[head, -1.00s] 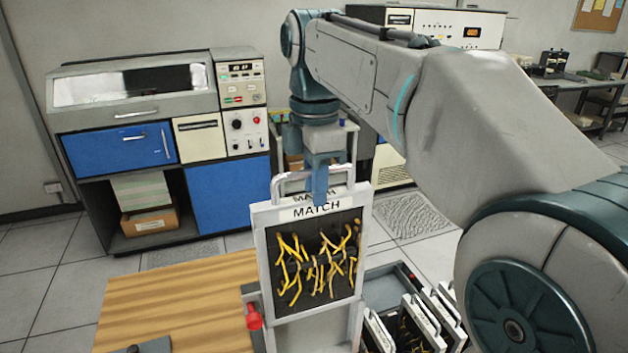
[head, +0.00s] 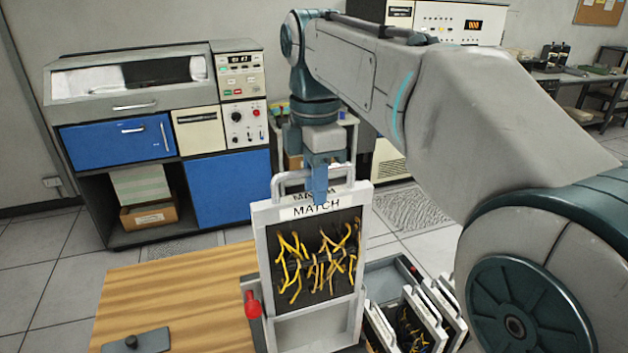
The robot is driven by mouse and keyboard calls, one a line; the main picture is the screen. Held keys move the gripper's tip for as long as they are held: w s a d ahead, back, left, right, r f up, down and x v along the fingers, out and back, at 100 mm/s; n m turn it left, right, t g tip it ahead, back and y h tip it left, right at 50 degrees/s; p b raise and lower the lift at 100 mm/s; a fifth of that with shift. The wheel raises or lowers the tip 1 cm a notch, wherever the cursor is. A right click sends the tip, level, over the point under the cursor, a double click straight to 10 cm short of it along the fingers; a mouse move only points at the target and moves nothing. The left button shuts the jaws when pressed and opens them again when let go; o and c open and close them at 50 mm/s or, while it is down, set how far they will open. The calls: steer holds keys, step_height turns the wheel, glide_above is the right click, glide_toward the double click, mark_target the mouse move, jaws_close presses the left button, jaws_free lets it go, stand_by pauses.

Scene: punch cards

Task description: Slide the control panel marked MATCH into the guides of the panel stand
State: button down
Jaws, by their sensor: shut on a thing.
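The control panel marked MATCH (head: 318,255) is upright, with a pale frame, a dark face and yellow wires. My gripper (head: 319,195) is shut at the panel's top, by its grey handle; the exact grip on it is partly hidden. The panel stand (head: 312,331) is a pale upright frame with a red lever (head: 252,303) at its left. The panel stands in line with the stand's frame, its lower edge above the stand's pale lower part. I cannot tell how the panel's edges sit in the guides.
The stand is on a wooden table (head: 180,290), with a dark plate with a knob (head: 136,342) at front left. A rack of other panels (head: 415,315) stands close on the right. A blue and grey machine cabinet (head: 160,150) is behind on the left.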

mark_target(315, 218)
steer(key=shift+f+b, duration=2.4)
steer(key=shift+f, duration=1.05)
steer(key=shift+f+b, duration=2.45)
steer(key=shift+f, duration=1)
step_height(315, 218, down, 2)
steer(key=shift+f+b, duration=0.2)
steer(key=shift+b, duration=0.7)
steer(key=c, duration=1.2)
jaws_free()
steer(key=shift+o, duration=0.2)
